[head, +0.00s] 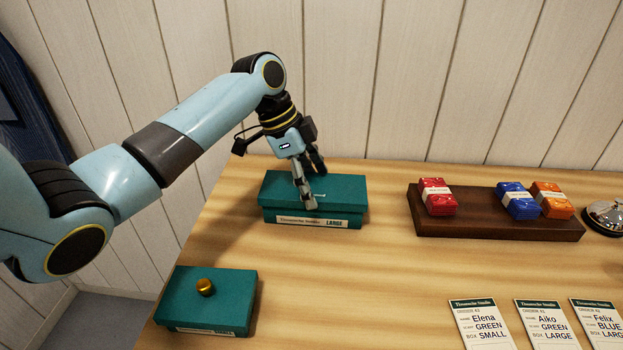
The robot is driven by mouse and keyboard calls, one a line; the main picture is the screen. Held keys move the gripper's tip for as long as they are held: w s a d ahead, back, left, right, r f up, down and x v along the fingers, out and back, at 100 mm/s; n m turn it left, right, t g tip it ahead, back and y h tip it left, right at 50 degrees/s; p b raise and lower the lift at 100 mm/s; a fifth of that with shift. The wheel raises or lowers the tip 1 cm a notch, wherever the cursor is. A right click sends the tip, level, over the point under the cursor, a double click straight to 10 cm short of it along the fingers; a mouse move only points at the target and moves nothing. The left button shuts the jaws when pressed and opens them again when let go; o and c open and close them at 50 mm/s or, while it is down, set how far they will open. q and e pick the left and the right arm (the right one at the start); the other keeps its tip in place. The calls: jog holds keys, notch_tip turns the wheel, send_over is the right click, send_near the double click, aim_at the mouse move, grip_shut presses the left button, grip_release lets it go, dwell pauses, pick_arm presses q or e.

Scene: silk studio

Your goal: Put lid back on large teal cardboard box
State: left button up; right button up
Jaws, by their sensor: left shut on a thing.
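The large teal cardboard box (354,222) stands on the table at the back, with a white label reading LARGE on its front. Its teal lid (345,190) is over the box top, roughly lined up with it. I cannot tell whether it rests fully or sits a hair above. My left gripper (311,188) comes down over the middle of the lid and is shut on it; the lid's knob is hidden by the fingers. My right gripper is out of view.
A smaller teal box (232,293) with a brass knob sits at the front left. A dark wooden tray (470,222) holds red, blue and orange bundles, with a bell (605,215) beside it. Order cards (482,322) lie at the front right. The middle of the table is clear.

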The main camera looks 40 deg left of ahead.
pick_arm(q)
jog(key=shift+f, duration=0.3)
dwell(0.4)
jog(key=shift+f+b, duration=0.5)
jog(key=shift+f, duration=0.2)
dwell(0.4)
jog(key=o, duration=0.9)
jog(key=shift+c, duration=0.2)
jog(key=v, duration=1.2)
jog(key=shift+d, duration=0.1)
